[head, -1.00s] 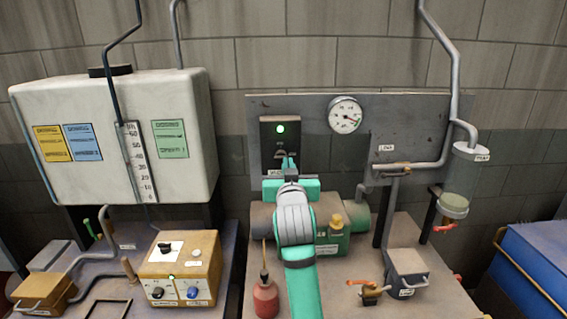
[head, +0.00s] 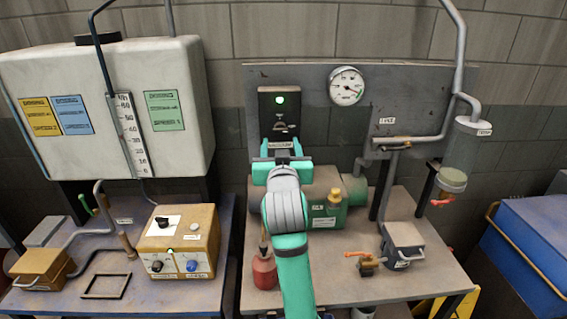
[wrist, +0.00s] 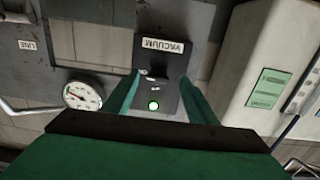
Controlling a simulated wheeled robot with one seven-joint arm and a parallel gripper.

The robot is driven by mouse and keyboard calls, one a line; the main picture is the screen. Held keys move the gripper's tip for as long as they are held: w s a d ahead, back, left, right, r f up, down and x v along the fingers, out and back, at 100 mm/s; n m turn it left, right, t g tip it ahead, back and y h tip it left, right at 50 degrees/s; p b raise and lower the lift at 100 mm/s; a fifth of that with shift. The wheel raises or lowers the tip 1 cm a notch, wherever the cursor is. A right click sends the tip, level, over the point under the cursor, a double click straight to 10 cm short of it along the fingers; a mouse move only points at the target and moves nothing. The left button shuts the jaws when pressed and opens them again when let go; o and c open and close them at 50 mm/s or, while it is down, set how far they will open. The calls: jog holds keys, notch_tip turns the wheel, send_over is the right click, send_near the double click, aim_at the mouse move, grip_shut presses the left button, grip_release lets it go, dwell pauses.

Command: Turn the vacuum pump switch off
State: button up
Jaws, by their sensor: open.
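The vacuum switch box (head: 267,112) is a dark plate on the grey panel, with a lit green lamp (head: 280,100) and a small lever (head: 279,125) below it. I cannot tell clearly which way the lever points. My gripper (head: 282,146) is open in front of the lower part of the box, near its label. The wrist view is upside down: it shows the VACUUM label (wrist: 162,45), the lever (wrist: 150,73) and the lit lamp (wrist: 154,105) between my two green fingers (wrist: 157,92). The fingers hold nothing, and I see no contact with the lever.
A round gauge (head: 347,86) and grey pipes (head: 410,142) are on the panel to the right. A green pump (head: 327,206) stands below, with a red oil can (head: 264,272) at the bench front. A white tank (head: 100,70) and a tan control box (head: 180,242) stand left.

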jog(key=s, duration=0.8)
jog(key=shift+s+d, duration=0.25)
jog(key=shift+d, duration=0.05)
dwell(0.5)
jog(key=shift+d, duration=0.15)
jog(key=shift+s, duration=0.1)
